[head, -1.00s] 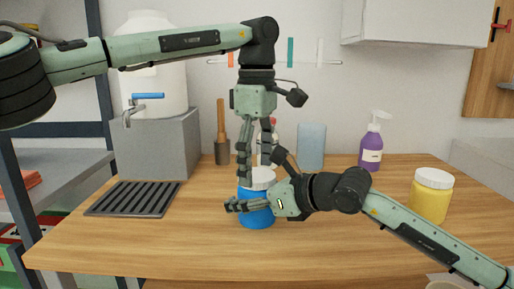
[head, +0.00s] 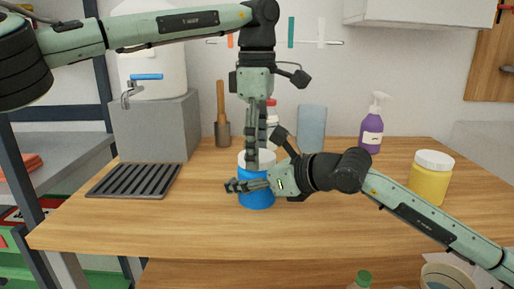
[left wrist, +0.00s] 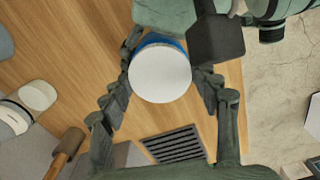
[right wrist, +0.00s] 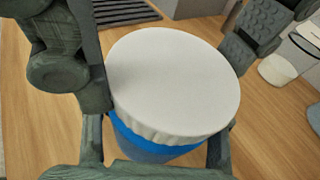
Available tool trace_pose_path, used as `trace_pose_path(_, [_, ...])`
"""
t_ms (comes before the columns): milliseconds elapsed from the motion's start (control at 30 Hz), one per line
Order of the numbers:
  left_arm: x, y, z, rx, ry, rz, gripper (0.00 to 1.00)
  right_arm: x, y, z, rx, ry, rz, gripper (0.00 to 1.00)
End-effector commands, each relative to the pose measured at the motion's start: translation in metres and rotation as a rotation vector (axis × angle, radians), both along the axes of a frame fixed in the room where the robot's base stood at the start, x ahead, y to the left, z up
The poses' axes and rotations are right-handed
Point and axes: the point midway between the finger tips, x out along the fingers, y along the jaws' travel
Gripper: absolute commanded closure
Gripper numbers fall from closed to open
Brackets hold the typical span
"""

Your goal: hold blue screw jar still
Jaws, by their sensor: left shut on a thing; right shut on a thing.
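The blue screw jar (head: 257,200) stands upright on the wooden table, with its white lid (head: 268,159) on top. My right gripper (head: 235,187) comes in from the right and is shut around the jar's blue body, just below the lid. My left gripper (head: 254,162) points straight down from above and is shut on the white lid. In the left wrist view the lid (left wrist: 160,74) sits between the two fingers. In the right wrist view the lid (right wrist: 172,85) hides much of the blue body (right wrist: 150,148). The far finger of each gripper is hidden in the head view.
A black slatted rack (head: 134,180) lies to the left. A yellow jar (head: 430,180) stands to the right, and a purple pump bottle (head: 371,133) behind. A grey block (head: 155,130) bears a white water container. The front of the table is clear.

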Motion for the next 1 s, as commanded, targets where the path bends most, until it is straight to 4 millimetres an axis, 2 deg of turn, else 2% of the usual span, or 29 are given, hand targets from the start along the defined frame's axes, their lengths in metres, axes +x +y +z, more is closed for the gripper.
trace_pose_path(133, [0.0,0.0,0.0,-0.001,0.001,0.107,0.73,0.0,0.0,0.0,-0.001,0.001,0.0,1.0])
trace_pose_path(367, [0.0,0.0,0.0,-0.001,0.001,0.11,0.73,0.0,0.0,0.0,-0.001,0.001,0.0,1.0])
trace_pose_path(400, [0.0,0.0,0.0,-0.001,0.001,0.11,0.36,0.0,0.0,0.0,-0.001,0.001,0.0,1.0])
trace_pose_path(567, [0.0,0.0,0.0,-0.001,0.0,0.109,0.18,0.0,0.0,0.0,-0.001,0.001,0.0,1.0])
trace_pose_path(867, [0.0,0.0,0.001,0.0,0.0,0.109,0.18,0.0,0.0,0.0,-0.001,0.0,-0.001,1.0])
trace_pose_path(1000, [0.0,0.0,0.01,-0.002,-0.001,0.109,0.18,0.0,0.0,0.0,-0.001,0.0,-0.001,1.0])
